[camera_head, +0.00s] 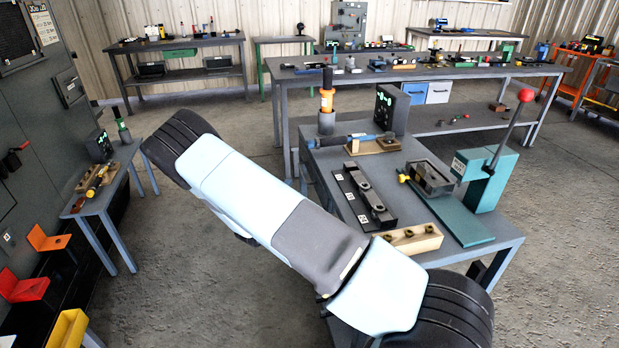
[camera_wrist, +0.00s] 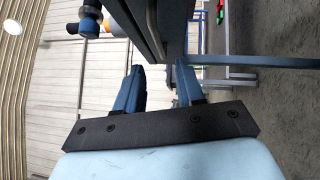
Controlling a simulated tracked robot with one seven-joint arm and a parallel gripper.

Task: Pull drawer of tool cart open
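My gripper (camera_wrist: 160,75) shows in the wrist view with its two blue fingers apart and nothing clearly held. A dark grey slab-like edge (camera_wrist: 145,22) reaches down from the top toward the gap between the fingertips. I cannot tell whether it touches them or whether it belongs to the tool cart. In the head view my gripper is hidden and my light-blue arm crosses the middle. No drawer of a tool cart can be identified for certain. An orange-framed cart (camera_head: 568,83) stands at the far right, with no clear drawer.
A grey bench (camera_head: 334,160) with fixtures, a teal press (camera_head: 487,180) and a wooden block (camera_head: 412,239) stands right of my arm. A small table (camera_head: 128,155) is left. Open floor lies at right.

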